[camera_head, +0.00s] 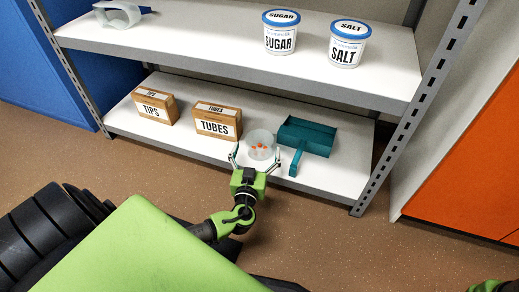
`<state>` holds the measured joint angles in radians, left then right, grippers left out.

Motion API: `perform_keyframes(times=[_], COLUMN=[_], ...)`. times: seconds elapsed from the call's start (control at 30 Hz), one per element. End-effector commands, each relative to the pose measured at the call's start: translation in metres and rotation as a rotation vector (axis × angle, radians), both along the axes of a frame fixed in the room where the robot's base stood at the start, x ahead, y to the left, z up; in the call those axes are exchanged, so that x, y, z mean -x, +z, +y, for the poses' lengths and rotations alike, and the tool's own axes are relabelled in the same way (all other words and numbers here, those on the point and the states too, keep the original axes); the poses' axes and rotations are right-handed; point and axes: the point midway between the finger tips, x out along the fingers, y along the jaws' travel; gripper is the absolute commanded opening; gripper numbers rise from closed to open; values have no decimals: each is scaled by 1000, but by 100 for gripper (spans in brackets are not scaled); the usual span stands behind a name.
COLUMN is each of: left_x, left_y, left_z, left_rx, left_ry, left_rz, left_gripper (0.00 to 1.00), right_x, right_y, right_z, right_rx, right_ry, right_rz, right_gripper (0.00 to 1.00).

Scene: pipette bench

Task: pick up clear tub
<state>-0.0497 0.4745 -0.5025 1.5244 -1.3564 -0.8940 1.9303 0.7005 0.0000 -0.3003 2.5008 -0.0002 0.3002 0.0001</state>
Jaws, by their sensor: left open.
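The clear tub (261,139) stands on the lower shelf, with several small orange-red pieces visible in it. My left gripper (255,158) is open at the shelf's front edge, its fingers on either side of the tub's near part. I cannot tell whether the fingers touch the tub. Of my right arm only a green bit shows at the bottom right corner; its gripper is out of view.
On the lower shelf (345,178), a TUBES box (215,127) and a TIPS box (152,112) stand left of the tub, and a teal dustpan (310,135) lies close on its right. The upper shelf (200,38) holds a SUGAR tub (280,40), a SALT tub (346,50) and a pale holder (118,14).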

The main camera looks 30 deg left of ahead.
Motion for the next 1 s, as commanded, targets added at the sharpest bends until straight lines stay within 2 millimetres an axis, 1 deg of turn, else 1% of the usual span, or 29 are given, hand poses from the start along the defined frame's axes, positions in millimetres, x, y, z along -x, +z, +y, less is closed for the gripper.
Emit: perform_keyframes(times=[0.07, 0.23, 0.3, 0.4, 0.67, 0.7, 0.77, 0.8, 0.83, 0.87, 1.0], left_x=[-5, -29, -38, -46, -48, -48, -48, -48, -48, -48, -48], left_y=[-2, -4, -4, -4, -2, -2, -2, -2, -2, -2, -2], left_z=[2, 12, 16, 20, 21, 21, 21, 21, 21, 21, 21], left_rx=[-1, -3, -3, -1, 0, 0, 0, 0, 0, 0, -1], left_ry=[0, 0, -1, 0, 0, 0, 0, 0, 0, 0, 0], left_rz=[0, -3, -2, 0, 1, 1, 1, 1, 1, 1, 0], left_gripper=[86, 86, 86, 86, 86, 81, 65, 55, 47, 44, 44], right_x=[0, 0, 0, 0, 0, 0, 0, 0, 0, 0, 0], right_y=[-4, -22, -25, -28, -27, -27, -27, -27, -27, -27, -27], right_z=[0, 0, 0, 0, 0, 0, 0, 0, 0, 0, 0], right_rx=[0, 0, 0, 1, 1, 1, 1, 1, 1, 1, 1], right_ry=[0, 0, 0, 0, 0, 0, 0, 0, 0, 0, -1], right_rz=[0, 0, 0, 0, 0, 0, 0, 0, 0, 0, 1], right_gripper=[40, 40, 40, 40, 40, 40, 40, 40, 40, 40, 40])
